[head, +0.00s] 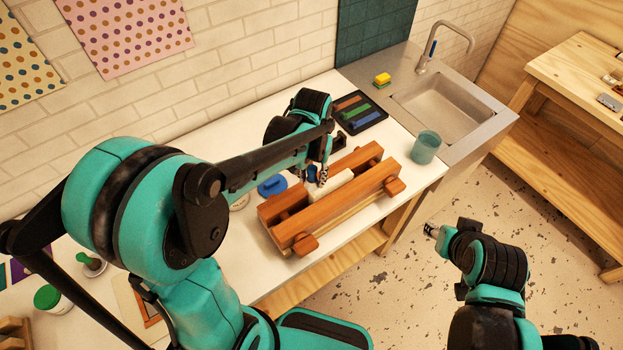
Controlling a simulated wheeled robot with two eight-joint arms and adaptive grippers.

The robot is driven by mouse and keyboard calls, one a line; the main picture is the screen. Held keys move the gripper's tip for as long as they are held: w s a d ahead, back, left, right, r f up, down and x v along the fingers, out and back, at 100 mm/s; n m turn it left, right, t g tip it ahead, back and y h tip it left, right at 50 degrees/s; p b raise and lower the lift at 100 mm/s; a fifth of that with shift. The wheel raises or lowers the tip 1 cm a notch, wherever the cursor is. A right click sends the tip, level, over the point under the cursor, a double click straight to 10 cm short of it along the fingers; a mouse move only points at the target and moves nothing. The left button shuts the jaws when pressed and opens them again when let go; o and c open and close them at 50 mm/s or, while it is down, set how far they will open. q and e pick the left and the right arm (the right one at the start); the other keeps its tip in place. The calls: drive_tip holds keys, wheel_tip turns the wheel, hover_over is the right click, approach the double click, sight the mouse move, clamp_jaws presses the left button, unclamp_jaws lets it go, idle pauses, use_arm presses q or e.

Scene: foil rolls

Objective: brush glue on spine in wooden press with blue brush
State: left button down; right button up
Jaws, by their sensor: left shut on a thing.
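The wooden press (345,205) lies on the white table, two reddish-brown bars clamping a pale block with its spine (331,187) facing up. My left gripper (322,178) is over the press's far side, close to the pale spine. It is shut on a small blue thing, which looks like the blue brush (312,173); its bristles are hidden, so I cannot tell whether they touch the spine. My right gripper (431,230) is out over the floor, right of the table and away from the press; its fingers are too small to read.
A blue round lid or dish (272,187) lies left of the press. Behind it are a dark tray (361,114) with coloured bars and a teal cup (425,148) near the sink (445,105). A green-lidded jar (50,299) stands at the left.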

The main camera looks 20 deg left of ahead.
sight(312, 169)
use_arm(q)
drive_tip(key=shift+a+r+p, duration=0.15)
drive_tip(key=shift+r+p, duration=0.35)
drive_tip(key=shift+r, duration=0.45)
drive_tip(key=shift+r+p, duration=0.55)
drive_tip(key=shift+r, duration=0.3)
drive_tip(key=shift+s, duration=0.1)
